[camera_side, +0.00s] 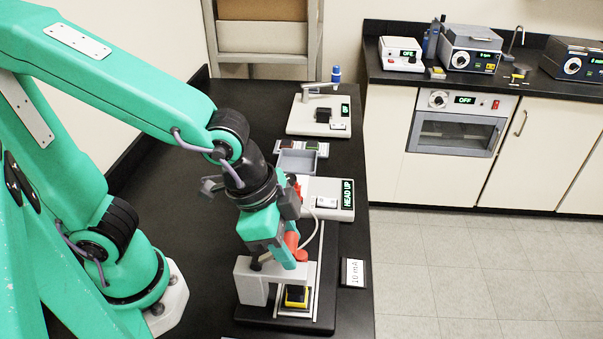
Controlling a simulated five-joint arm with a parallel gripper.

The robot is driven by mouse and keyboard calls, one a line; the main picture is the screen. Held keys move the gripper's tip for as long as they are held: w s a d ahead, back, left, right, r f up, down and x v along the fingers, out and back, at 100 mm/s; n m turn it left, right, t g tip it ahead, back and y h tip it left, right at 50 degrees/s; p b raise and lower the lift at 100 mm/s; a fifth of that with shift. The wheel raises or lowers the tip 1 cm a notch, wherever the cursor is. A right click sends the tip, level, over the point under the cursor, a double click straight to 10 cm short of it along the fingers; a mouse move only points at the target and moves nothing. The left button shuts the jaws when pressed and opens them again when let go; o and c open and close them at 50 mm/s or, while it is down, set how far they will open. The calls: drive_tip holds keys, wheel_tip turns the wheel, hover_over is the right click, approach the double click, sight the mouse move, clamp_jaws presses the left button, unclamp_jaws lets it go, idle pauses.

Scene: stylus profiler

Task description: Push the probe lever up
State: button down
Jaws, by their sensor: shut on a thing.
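The stylus profiler stands at the front of the black bench, with a grey bridge (250,282) over a black base (285,318). A yellow and black block (296,296) sits under the bridge. A red lever (292,241) shows beside the teal fingers at the head. My gripper (284,257) points down over the bridge and is shut on the red lever; the fingers hide part of it and the exact contact. The control box (325,193) behind has a green display reading "HEAD UP" (347,194).
A grey tray (297,161), small sample pieces (310,146) and another instrument (318,118) stand farther back. A blue-capped bottle (336,75) is at the far end. A "10 mA" card (353,272) is at the right edge. The bench left of the profiler is clear.

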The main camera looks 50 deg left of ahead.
sight(267, 256)
drive_tip(key=shift+s+a+r, duration=0.1)
drive_tip(key=shift+a+r, duration=0.05)
idle(0.3)
drive_tip(key=c, duration=0.9)
unclamp_jaws()
drive_tip(key=shift+r, duration=0.15)
drive_tip(key=shift+v, duration=3.75)
drive_tip(key=shift+s+a, duration=0.1)
drive_tip(key=shift+s, duration=0.1)
